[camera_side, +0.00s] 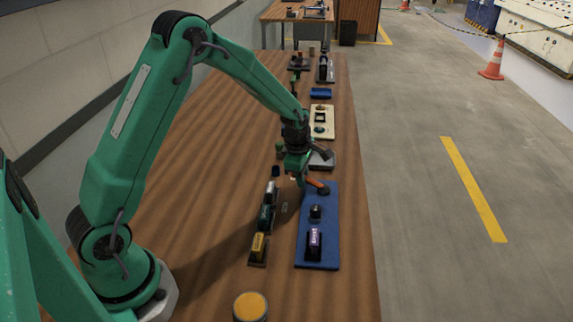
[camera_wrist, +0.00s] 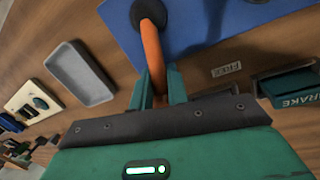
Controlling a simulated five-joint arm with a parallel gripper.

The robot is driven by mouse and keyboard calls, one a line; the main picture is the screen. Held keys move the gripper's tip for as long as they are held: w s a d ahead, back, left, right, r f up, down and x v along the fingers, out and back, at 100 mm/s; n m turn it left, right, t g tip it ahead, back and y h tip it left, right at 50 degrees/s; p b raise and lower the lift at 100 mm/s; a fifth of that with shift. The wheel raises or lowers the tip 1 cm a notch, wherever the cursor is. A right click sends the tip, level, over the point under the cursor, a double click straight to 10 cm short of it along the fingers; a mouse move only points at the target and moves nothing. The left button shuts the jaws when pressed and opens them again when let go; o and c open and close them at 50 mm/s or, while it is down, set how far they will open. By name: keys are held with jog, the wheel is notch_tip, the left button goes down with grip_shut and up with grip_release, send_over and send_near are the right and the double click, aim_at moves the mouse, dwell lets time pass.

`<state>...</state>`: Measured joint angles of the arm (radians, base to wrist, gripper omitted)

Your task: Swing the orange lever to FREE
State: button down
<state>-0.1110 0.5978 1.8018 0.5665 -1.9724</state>
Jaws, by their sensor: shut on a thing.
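The orange lever (camera_side: 317,186) sits at the far end of the blue plate (camera_side: 305,250) in the side view. In the wrist view the lever (camera_wrist: 152,45) runs from a round black pivot (camera_wrist: 148,12) down between my fingers. My gripper (camera_side: 303,182) is shut on the lever; the wrist view shows a green finger of my gripper (camera_wrist: 158,88) on each side of it. The lever's lower end is hidden behind my gripper. A small FREE label (camera_wrist: 226,69) lies on the wood beside the blue plate, to the right of the lever. A dark BRAKE block (camera_wrist: 290,87) is farther right.
A black knob (camera_side: 316,212) and a purple-labelled block (camera_side: 314,243) stand on the plate. Left of it are a yellow block (camera_side: 258,245) and a green block (camera_side: 265,217). A grey tray (camera_side: 321,160) and a cream panel (camera_side: 323,112) lie beyond.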

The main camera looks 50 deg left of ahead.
jog(key=shift+s+a+f, duration=0.1)
jog(key=shift+s+a, duration=0.15)
jog(key=shift+s, duration=0.1)
jog(key=c, duration=1.4)
grip_release()
jog(key=shift+o, duration=0.2)
jog(key=shift+w, duration=0.1)
jog(key=shift+d, duration=0.1)
notch_tip(320, 180, up, 8)
jog(key=s, duration=0.1)
jog(key=shift+s+f, duration=0.1)
